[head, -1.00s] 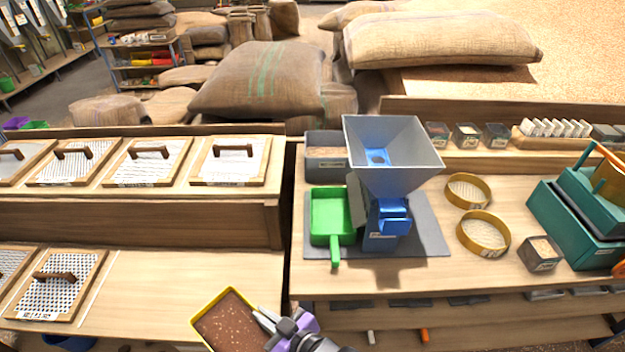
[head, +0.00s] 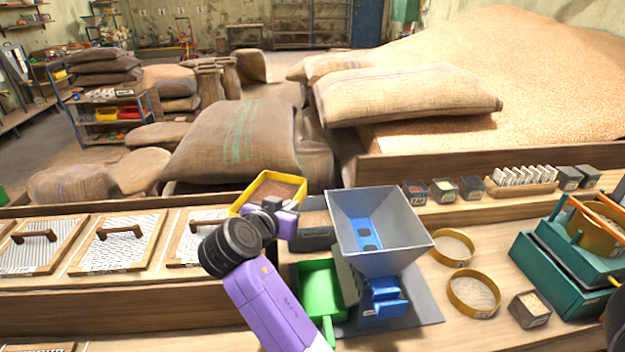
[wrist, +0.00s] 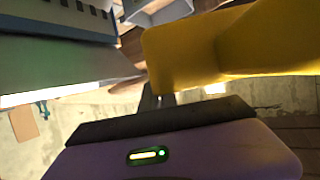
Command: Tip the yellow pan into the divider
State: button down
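The yellow pan (head: 297,182), filled with brown grain, is held up level or nearly so in the head view, behind and left of the divider. My gripper (head: 272,205) is at the pan's near side; its fingers are small and partly hidden there. In the wrist view the yellow pan (wrist: 190,60) is close and the fingers (wrist: 160,97) meet at it, looking shut on it. The divider is a grey hopper (head: 347,215) with a blue inside, above a blue lower body (head: 383,298). The pan is apart from the hopper, to its left.
A green pan (head: 318,285) sits left of the divider's base. A grey bin (head: 313,240) of grain stands behind it. Two round sieves (head: 473,291) and a teal machine (head: 560,262) are on the right. Framed screens (head: 118,243) lie on the left shelf.

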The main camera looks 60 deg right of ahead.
jog(key=s+r+m+g, duration=0.5)
jog(key=s+r+m, duration=0.1)
jog(key=r, duration=0.3)
jog(key=s+f+m+t+b, duration=0.1)
jog(key=m+t+b, duration=0.1)
jog(key=m, duration=0.1)
jog(key=s+f+m+t+h+b, duration=0.1)
jog(key=m+t+b, duration=0.1)
jog(key=m, duration=0.1)
jog(key=s+f+m+t+b, duration=0.2)
jog(key=b, duration=0.1)
jog(key=shift+d+m, duration=0.1)
jog(key=shift+m, duration=0.3)
dwell(0.7)
jog(key=m+b, duration=0.1)
jog(key=b, duration=0.3)
jog(key=m+t+h+b, duration=0.1)
jog(key=b, duration=0.4)
jog(key=m+h+b, duration=0.1)
jog(key=m+b, duration=0.1)
jog(key=b, duration=0.3)
jog(key=shift+s+r+t, duration=0.2)
jog(key=shift+s+t, duration=0.1)
jog(key=shift+s, duration=0.1)
dwell(0.6)
